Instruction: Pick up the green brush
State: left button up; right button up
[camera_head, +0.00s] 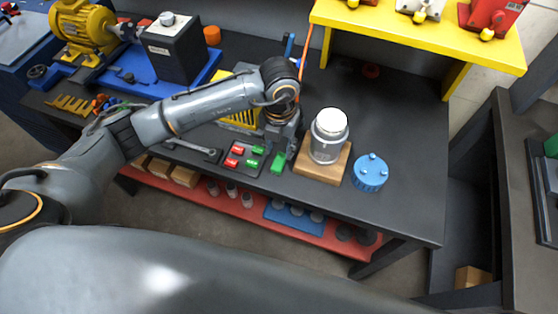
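A small green piece (278,163), which looks like the green brush, is on the dark workbench (400,215), just left of a wooden block. My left gripper (283,148) points down right above and beside it. The gripper's fingers overlap the top of the green piece in the view, so I cannot tell whether they touch it or how far apart they are. My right gripper is out of view.
A tray with red and green pieces (242,159) lies just left. A clear jar with a white lid (329,134) stands on the wooden block (308,168), close on the right. A blue round part (370,173) is beyond it. A yellow shelf (420,38) stands behind.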

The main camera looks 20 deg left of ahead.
aim_at(279, 161)
pick_arm(q)
jog(key=shift+s+f+p, duration=0.1)
jog(key=shift+f+p, duration=0.3)
notch_tip(279, 161, down, 4)
jog(key=shift+s+r+p, duration=0.1)
jog(key=shift+r+p, duration=0.05)
jog(key=shift+p, duration=0.6)
jog(key=shift+f, duration=0.35)
grip_shut()
jog(key=shift+r, duration=0.15)
